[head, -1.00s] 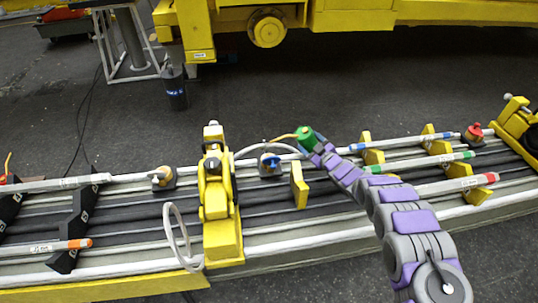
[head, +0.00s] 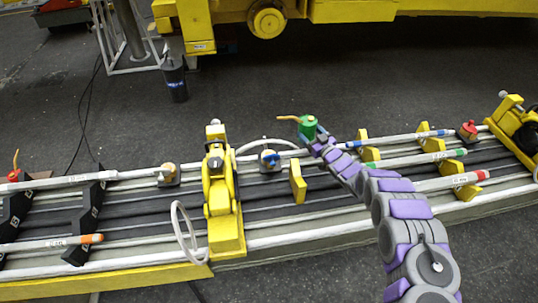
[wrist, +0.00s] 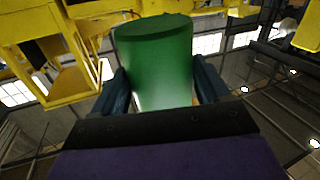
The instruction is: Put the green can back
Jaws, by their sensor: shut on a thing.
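The green can (head: 308,127) with an orange spout is held above the far edge of the rail assembly, spout pointing left and the can roughly upright. My gripper (head: 316,142) comes from the right and is shut on it; the fingertips are hard to make out in the head view. In the wrist view the green can (wrist: 154,62) fills the middle, with a dark finger of my gripper (wrist: 163,85) on each side. The can's lower part is hidden there by the gripper body.
A blue-topped can (head: 269,160), a tan one (head: 167,174) and a red one (head: 467,131) stand along the rails. A yellow machine (head: 221,195) rises left of my arm, with a yellow upright plate (head: 297,183) nearby. A dark bin (head: 175,80) stands on the open floor behind.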

